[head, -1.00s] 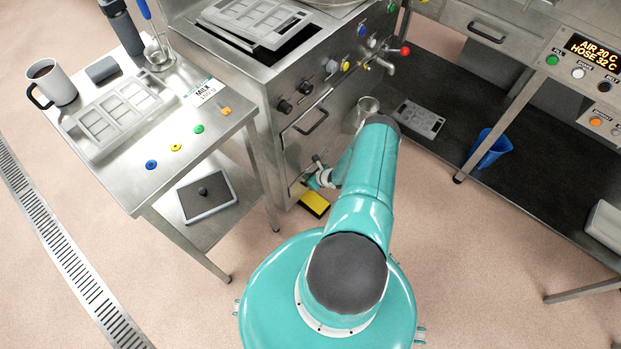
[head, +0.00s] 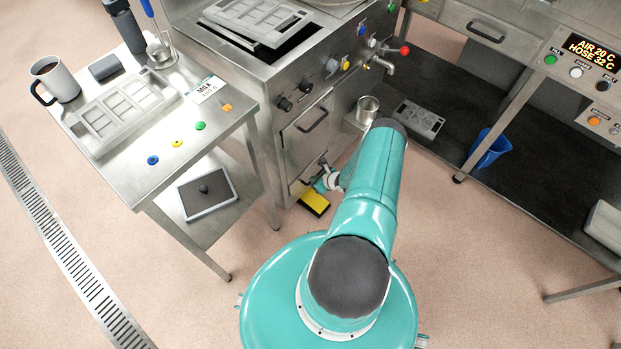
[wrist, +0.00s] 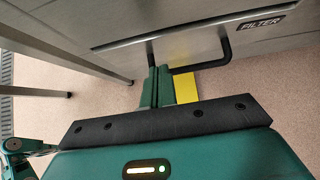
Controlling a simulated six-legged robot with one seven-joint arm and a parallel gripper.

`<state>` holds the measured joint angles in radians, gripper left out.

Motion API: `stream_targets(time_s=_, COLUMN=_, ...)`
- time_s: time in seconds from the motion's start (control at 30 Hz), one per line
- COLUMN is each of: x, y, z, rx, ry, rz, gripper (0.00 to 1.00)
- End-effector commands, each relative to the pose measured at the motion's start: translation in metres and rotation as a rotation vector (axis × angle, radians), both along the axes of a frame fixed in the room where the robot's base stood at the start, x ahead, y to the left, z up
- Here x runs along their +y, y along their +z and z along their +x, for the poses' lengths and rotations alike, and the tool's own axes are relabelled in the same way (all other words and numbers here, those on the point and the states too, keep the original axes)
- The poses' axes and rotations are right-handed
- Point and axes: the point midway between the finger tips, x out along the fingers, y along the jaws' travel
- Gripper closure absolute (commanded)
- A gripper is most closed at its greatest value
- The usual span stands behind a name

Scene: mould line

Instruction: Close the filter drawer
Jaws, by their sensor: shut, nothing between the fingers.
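The filter drawer's front (wrist: 205,48) shows in the wrist view with a FILTER label and a dark bar handle (wrist: 215,63). In the head view the drawer (head: 304,182) is low on the steel machine, partly hidden by my arm. How far it stands out is hard to tell. My gripper (wrist: 157,72) is shut and empty, its green fingertips at the left part of the handle, overlapping it in the picture. Contact cannot be made out. In the head view my gripper (head: 322,182) is small beside the drawer front.
A yellow and black item (head: 315,203) lies on the floor below the drawer. A steel side table (head: 150,178) with a mug and mould tray stands left. A steel cup (head: 367,108) is right of the upper panel. A blue bin (head: 489,150) is further right. Open floor lies in front.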

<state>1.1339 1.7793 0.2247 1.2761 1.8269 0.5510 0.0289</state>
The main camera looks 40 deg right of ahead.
Motion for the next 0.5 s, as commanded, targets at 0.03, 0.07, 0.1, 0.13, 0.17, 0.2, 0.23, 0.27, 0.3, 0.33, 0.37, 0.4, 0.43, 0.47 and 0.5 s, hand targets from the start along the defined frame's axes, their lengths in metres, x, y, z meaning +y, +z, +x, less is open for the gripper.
stream_targets(time_s=0.03, x=-0.002, y=0.0, z=-0.003, rx=0.001, ry=0.001, rz=0.0, gripper=1.0)
stream_targets(time_s=0.07, x=-0.003, y=0.006, z=-0.007, rx=0.001, ry=0.0, rz=0.0, gripper=1.0)
stream_targets(time_s=0.1, x=-0.003, y=0.011, z=-0.012, rx=0.002, ry=0.0, rz=0.001, gripper=1.0)
stream_targets(time_s=0.13, x=-0.004, y=0.015, z=-0.015, rx=0.002, ry=-0.001, rz=0.0, gripper=1.0)
stream_targets(time_s=0.17, x=-0.005, y=0.019, z=-0.019, rx=0.002, ry=-0.001, rz=0.0, gripper=1.0)
stream_targets(time_s=0.2, x=-0.006, y=0.025, z=-0.024, rx=0.002, ry=0.001, rz=0.001, gripper=1.0)
stream_targets(time_s=0.23, x=-0.006, y=0.029, z=-0.028, rx=0.002, ry=0.001, rz=0.001, gripper=1.0)
stream_targets(time_s=0.27, x=-0.007, y=0.033, z=-0.032, rx=0.002, ry=0.001, rz=0.001, gripper=1.0)
stream_targets(time_s=0.3, x=-0.008, y=0.039, z=-0.038, rx=0.003, ry=0.001, rz=0.0, gripper=1.0)
stream_targets(time_s=0.33, x=-0.008, y=0.043, z=-0.042, rx=0.003, ry=0.002, rz=0.0, gripper=1.0)
stream_targets(time_s=0.37, x=-0.009, y=0.047, z=-0.045, rx=0.003, ry=0.003, rz=0.0, gripper=1.0)
stream_targets(time_s=0.4, x=-0.009, y=0.052, z=-0.05, rx=0.003, ry=0.003, rz=0.001, gripper=1.0)
stream_targets(time_s=0.43, x=-0.01, y=0.056, z=-0.053, rx=0.002, ry=0.002, rz=0.001, gripper=1.0)
stream_targets(time_s=0.47, x=-0.01, y=0.059, z=-0.057, rx=0.002, ry=0.003, rz=0.0, gripper=1.0)
stream_targets(time_s=0.5, x=-0.01, y=0.062, z=-0.06, rx=0.003, ry=0.003, rz=0.0, gripper=1.0)
